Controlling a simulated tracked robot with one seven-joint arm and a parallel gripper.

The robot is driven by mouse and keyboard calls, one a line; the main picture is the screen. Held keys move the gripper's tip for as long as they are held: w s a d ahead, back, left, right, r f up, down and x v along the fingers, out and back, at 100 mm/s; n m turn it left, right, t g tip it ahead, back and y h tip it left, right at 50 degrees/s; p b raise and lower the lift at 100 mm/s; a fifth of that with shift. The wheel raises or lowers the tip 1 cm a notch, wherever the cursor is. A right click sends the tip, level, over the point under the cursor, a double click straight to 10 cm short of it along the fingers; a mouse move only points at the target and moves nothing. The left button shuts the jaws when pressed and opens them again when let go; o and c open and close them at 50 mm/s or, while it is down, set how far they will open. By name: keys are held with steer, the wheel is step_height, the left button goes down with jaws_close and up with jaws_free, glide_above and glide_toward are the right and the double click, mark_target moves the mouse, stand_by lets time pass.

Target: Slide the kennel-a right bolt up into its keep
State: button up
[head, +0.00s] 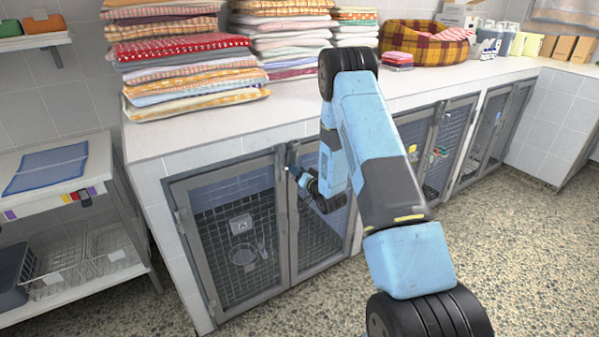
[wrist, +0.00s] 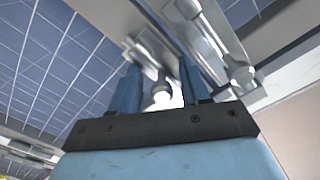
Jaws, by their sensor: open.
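Kennel-a is the nearest kennel, with a left mesh door (head: 237,245) and a right mesh door (head: 322,237) meeting at grey frame stiles.
The white counter (head: 205,150) overhangs the doors and carries stacked towels (head: 185,50) and a plaid pet bed (head: 425,42). More kennels (head: 440,145) stand to the right. A shelf unit (head: 60,205) stands left. The speckled floor (head: 530,240) is clear.

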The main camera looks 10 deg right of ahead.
steer(key=shift+c, duration=0.4)
jaws_close()
